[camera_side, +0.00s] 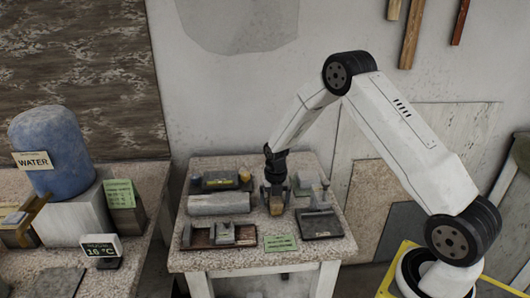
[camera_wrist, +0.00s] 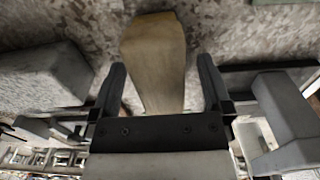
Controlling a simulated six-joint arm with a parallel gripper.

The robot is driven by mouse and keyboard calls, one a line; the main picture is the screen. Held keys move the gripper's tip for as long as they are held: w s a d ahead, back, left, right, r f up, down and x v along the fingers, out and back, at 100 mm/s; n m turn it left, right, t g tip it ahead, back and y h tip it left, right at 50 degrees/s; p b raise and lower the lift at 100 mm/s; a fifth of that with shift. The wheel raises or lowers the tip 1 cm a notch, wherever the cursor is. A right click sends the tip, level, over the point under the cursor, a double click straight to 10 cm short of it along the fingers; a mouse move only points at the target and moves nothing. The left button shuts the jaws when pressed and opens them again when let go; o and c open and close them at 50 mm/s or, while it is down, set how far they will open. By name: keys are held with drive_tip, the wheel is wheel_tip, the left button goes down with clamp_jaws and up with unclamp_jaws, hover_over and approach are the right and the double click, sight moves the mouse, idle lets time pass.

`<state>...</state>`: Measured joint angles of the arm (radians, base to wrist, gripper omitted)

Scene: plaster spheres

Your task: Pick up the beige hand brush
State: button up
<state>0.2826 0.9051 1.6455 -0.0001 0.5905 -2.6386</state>
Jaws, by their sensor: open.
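A beige, wood-like block shape, which looks like the hand brush (camera_wrist: 155,50), lies between my gripper's fingers in the wrist view. Its near end is hidden behind the gripper's dark crossbar, and no bristles show. My gripper (camera_wrist: 161,75) is open, with one dark finger on each side of the brush and a gap visible on both sides. In the side view my gripper (camera_side: 275,190) points down over the middle of the speckled table. A small brownish part of the brush (camera_side: 276,206) shows just below it. Whether the fingers touch the table I cannot tell.
On the table (camera_side: 325,246), a grey block (camera_side: 219,204) lies left of my gripper, a dark tray with a grey piece (camera_side: 319,224) right. Another grey tool (camera_side: 224,233) and a green card (camera_side: 280,243) are in front. Grey blocks flank the fingers in the wrist view.

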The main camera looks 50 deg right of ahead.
clamp_jaws()
idle(0.4)
drive_tip(key=shift+r, duration=0.1)
drive_tip(key=shift+r, duration=4.95)
drive_tip(key=c, duration=1)
unclamp_jaws()
drive_tip(key=shift+c, duration=1.1)
